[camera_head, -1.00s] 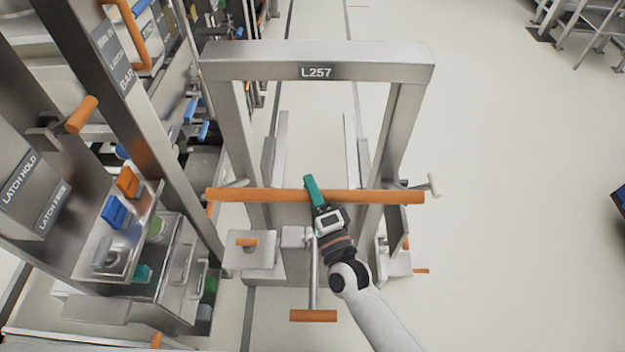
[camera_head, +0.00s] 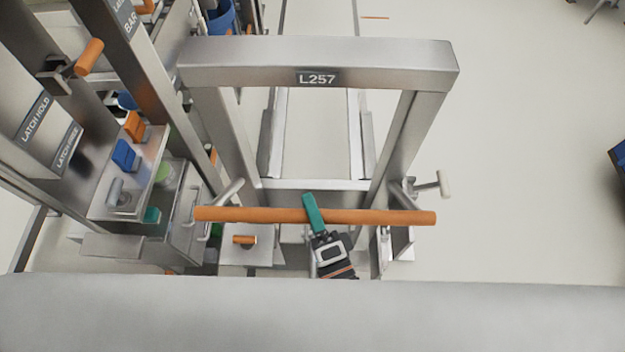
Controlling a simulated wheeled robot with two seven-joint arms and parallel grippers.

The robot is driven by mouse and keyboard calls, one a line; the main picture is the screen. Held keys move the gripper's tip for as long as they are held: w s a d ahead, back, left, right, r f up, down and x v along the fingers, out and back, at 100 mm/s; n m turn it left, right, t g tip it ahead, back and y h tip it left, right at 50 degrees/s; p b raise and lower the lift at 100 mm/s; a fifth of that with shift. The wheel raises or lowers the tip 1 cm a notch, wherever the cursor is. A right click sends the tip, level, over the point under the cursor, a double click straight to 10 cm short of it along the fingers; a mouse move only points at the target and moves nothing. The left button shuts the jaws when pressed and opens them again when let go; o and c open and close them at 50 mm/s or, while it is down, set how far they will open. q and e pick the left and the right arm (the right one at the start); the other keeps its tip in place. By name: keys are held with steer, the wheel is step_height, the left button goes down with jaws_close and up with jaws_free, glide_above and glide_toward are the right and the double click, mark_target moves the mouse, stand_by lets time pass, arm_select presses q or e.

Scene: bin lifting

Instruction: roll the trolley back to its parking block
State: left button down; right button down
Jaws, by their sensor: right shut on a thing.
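The trolley (camera_head: 318,62) is a grey metal frame labelled L257, with an orange push bar (camera_head: 375,217) across its near side. Its low rails (camera_head: 357,130) run away from me over the floor. My right gripper (camera_head: 312,208), with teal fingers, is shut on the push bar near its middle. My right arm behind the wrist is hidden. My left gripper is not in view. I cannot make out a parking block.
A rack with latch labels (camera_head: 38,117) and coloured knobs (camera_head: 125,155) stands close on the left. A broad grey surface (camera_head: 320,315) covers the bottom of the view. Pale floor (camera_head: 530,170) is clear on the right. A dark blue object (camera_head: 619,160) shows at the right edge.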

steer(key=s, duration=0.6)
steer(key=shift+s, duration=0.25)
steer(key=c, duration=1.1)
jaws_free()
steer(key=shift+s+d+f, duration=0.2)
steer(key=shift+s, duration=0.2)
steer(key=shift+b+v, duration=1.75)
steer(key=shift+v, duration=3.75)
steer(key=shift+r, duration=0.1)
